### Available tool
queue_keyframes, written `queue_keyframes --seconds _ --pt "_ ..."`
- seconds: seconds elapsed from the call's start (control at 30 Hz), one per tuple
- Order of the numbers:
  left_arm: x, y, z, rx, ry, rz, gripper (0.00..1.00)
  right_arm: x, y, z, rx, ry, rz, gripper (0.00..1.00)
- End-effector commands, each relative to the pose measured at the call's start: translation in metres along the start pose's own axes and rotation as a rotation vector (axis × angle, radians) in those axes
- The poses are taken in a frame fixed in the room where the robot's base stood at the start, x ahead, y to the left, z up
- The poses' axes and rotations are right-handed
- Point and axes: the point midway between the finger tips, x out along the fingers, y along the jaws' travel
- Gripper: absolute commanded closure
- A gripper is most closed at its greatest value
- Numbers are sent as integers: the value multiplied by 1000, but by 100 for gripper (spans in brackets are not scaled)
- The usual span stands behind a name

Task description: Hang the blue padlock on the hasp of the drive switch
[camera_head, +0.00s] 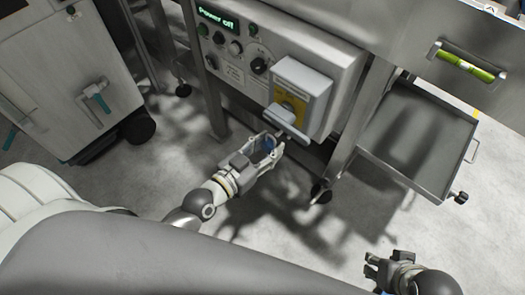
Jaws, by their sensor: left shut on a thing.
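My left gripper (270,146) is shut on the blue padlock (268,145), which shows only as a small blue patch between the fingers. Most of the padlock, including its shackle, is hidden or too small to make out. The drive switch (303,76) is a light grey box with a yellow plate (294,104) and a grey handle on the control panel. The gripper is just below and left of the handle; I cannot tell whether they touch. The hasp is not clearly distinguishable. My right gripper (372,266) is low at the right, empty as far as I see, its opening unclear.
The control panel (229,73) carries several knobs and a green display (217,18) reading "Power off". A metal tray (420,128) stands right of the frame leg. The floor between is clear.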

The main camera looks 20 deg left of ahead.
Motion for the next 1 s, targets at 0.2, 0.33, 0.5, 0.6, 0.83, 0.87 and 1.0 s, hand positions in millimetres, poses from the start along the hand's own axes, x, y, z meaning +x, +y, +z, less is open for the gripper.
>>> queue_keyframes --seconds 0.2,0.33,0.5,0.6,0.83,0.87,1.0 --pt "13 0 -2 0 2 -1 87 3 0 -3 -1 18 -1 60" --pt "16 0 -2 0 1 -1 87 4 -1 -10 -2 49 -2 60" --pt "21 0 -2 0 1 -1 87 5 -2 -22 -4 98 -4 60" --pt "23 -1 -2 1 2 -1 87 5 -2 -29 -5 128 -4 60" --pt "32 0 2 1 1 0 87 5 -4 -45 -7 194 -6 60" --pt "33 0 4 1 0 0 87 5 -4 -47 -8 202 -7 60" --pt "37 0 6 3 1 0 87 3 -5 -52 -9 224 -10 60"
